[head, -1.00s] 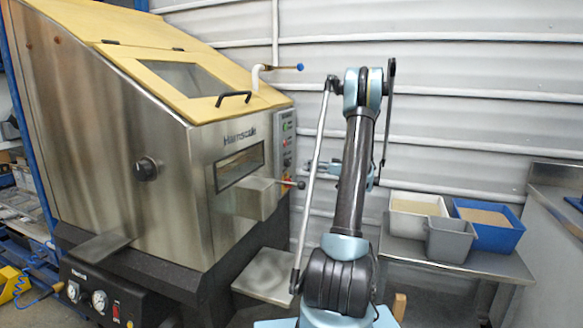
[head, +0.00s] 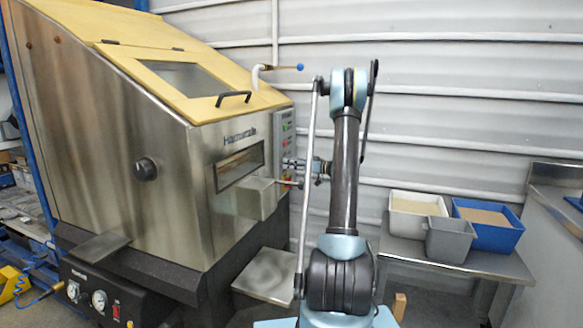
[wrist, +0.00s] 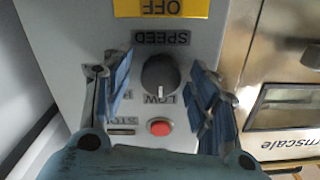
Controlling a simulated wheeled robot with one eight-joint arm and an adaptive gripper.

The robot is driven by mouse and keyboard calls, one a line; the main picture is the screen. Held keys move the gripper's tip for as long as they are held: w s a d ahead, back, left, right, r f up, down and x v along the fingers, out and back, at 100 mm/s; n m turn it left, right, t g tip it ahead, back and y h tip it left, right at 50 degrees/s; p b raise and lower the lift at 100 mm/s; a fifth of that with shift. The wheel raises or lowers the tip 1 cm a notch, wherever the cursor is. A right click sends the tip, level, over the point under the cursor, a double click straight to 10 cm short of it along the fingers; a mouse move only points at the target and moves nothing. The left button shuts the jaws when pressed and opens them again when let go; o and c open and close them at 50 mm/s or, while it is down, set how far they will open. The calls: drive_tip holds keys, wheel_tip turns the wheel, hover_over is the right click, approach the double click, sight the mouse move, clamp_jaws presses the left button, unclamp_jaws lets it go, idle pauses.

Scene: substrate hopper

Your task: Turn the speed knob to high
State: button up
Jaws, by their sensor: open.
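The speed knob (wrist: 160,74) is a round dark dial on the grey control panel (wrist: 100,20), and the wrist view shows the panel upside down. A "SPEED" label (wrist: 161,38) sits above the knob in that picture, and a "LOW" label (wrist: 160,99) below it. A pale mark on the knob's lower edge faces the LOW side. My gripper (wrist: 159,77) is open, with one blue finger on each side of the knob. I cannot tell whether either finger touches it. In the head view my gripper (head: 290,163) is at the panel (head: 284,140), and the knob cannot be made out.
A red stop button (wrist: 160,127) sits close to the knob, between the finger bases in the picture. A yellow "OFF" label (wrist: 161,8) is at the top. Bins stand on a side table (head: 470,262).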

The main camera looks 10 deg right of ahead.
drive_tip(key=c, duration=1.1)
drive_tip(key=shift+o, duration=0.2)
drive_tip(key=shift+m, duration=0.4)
drive_tip(key=m, duration=0.3)
drive_tip(key=shift+m, duration=0.4)
drive_tip(key=m, duration=0.4)
drive_tip(key=shift+m, duration=0.3)
drive_tip(key=m, duration=0.8)
drive_tip(key=shift+m, duration=0.5)
